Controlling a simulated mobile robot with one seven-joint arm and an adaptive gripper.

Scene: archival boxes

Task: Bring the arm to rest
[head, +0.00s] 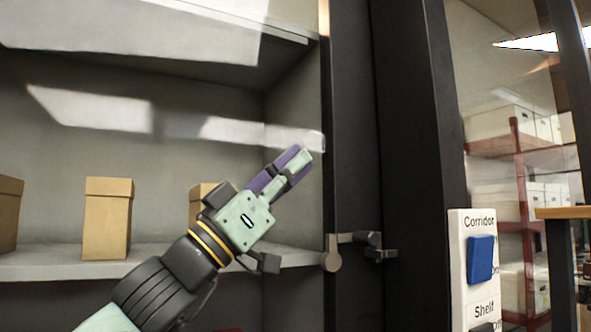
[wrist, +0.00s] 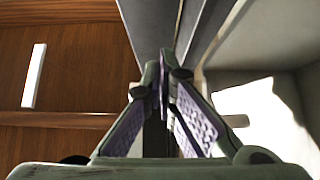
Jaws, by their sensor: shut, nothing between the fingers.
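My gripper (head: 302,157) is raised in front of the open shelf unit (head: 60,262), near the dark upright frame at its right side. It points up and to the right in the head view. In the wrist view my gripper (wrist: 162,75) has its purple-padded fingers together at the tips, with nothing between them. My arm reaches in from the lower left of the head view. It hides part of one tan box (head: 200,196) on the shelf.
Two more tan boxes (head: 108,218) (head: 10,212) stand on the shelf. A metal handle (head: 338,250) sticks out at the dark frame (head: 395,150). A sign panel (head: 480,268) with a blue part stands right. White boxes (head: 500,125) sit on red racks beyond. The wrist view shows brown wood panelling (wrist: 85,75).

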